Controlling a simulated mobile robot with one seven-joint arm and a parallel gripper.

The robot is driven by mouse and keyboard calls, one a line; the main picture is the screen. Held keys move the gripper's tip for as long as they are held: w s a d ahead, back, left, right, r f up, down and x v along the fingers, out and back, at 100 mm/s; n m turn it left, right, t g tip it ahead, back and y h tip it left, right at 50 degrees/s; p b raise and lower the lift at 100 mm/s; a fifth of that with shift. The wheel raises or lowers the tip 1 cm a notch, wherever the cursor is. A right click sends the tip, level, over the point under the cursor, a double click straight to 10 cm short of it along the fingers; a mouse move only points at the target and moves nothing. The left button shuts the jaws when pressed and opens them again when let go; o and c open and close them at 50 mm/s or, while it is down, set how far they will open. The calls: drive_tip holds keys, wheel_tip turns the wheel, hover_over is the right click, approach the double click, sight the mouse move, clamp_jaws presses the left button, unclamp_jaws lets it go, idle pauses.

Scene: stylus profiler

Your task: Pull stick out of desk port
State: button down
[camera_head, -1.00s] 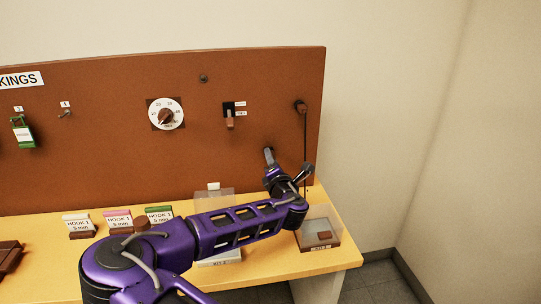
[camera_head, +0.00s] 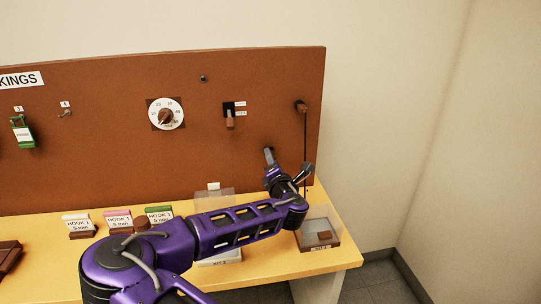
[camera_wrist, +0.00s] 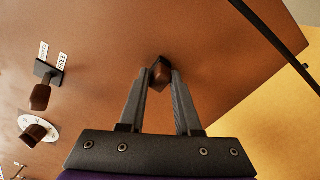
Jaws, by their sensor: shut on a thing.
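The stick (camera_wrist: 160,74), a small dark brown block, shows in the wrist view between my fingertips, close against the brown upright board (camera_wrist: 105,50). My gripper (camera_wrist: 159,80) is shut on it, with one finger on each side. The port itself is hidden behind the stick and fingers, so I cannot tell how deep the stick sits. In the head view my gripper (camera_head: 268,155) reaches the lower right part of the board, and the stick cannot be made out there.
A lever switch (camera_head: 229,117) and a round dial (camera_head: 166,114) are up and left on the board. A cord hangs from a brown fitting (camera_head: 301,106) at right, passing near my wrist. A clear tray (camera_head: 334,246) and labelled cards (camera_head: 118,221) stand on the yellow desk (camera_head: 280,261).

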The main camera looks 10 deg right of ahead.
drive_tip(key=shift+s+f, duration=0.15)
drive_tip(key=shift+s, duration=0.45)
idle(0.5)
drive_tip(key=s, duration=0.3)
drive_tip(key=shift+s, duration=0.15)
drive_tip(key=shift+r, duration=0.2)
idle(0.4)
drive_tip(key=s+r+p, duration=0.2)
drive_tip(key=s, duration=0.1)
drive_tip(key=s+r+p, duration=0.1)
drive_tip(key=s, duration=0.1)
idle(0.3)
drive_tip(key=shift+f, duration=0.15)
idle(0.5)
